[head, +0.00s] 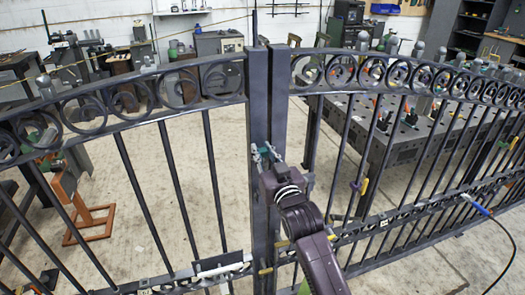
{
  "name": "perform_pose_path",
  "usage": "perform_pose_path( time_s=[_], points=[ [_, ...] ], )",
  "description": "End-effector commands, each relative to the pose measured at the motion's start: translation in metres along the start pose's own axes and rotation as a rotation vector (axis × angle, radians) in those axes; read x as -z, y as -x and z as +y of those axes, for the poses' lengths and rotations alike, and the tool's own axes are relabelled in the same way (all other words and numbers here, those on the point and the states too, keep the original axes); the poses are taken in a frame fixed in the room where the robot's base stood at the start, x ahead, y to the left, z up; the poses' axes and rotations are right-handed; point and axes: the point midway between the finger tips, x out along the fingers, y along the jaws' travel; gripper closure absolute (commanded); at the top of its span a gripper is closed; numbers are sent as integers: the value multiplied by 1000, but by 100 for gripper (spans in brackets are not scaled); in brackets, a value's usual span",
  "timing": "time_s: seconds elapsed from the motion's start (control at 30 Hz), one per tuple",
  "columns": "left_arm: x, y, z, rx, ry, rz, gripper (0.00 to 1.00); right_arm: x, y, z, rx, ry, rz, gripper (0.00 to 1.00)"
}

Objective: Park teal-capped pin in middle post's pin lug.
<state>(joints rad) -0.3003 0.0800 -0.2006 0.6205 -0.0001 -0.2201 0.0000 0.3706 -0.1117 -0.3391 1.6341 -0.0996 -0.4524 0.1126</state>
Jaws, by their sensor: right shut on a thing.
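The dark metal scroll gate has two upright posts side by side at the middle, the left one (258,95) and the right one (279,90). My right gripper (265,154) is against the front of these posts, a little above mid-height. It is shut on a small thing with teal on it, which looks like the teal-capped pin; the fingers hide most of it. The pin lug is hidden or too small to make out behind the gripper. I cannot tell whether the pin is in a lug. My left gripper is not in view.
Gate leaves with scrolls (122,98) and slanting bars spread to both sides. A purple and yellow piece (360,187) is on a right-hand bar. A blue-ended hose (480,208) meets the lower rail at right. A steel worktable (400,145) and an orange stand (90,222) are behind the gate.

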Motion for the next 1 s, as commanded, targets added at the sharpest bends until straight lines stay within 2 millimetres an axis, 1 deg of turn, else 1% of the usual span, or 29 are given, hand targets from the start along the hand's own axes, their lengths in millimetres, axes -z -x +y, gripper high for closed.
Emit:
perform_pose_path(
  time_s=[1.0],
  points=[
    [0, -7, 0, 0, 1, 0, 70, -15, 0, 0, 0, 0, 1, 100]
  ],
)
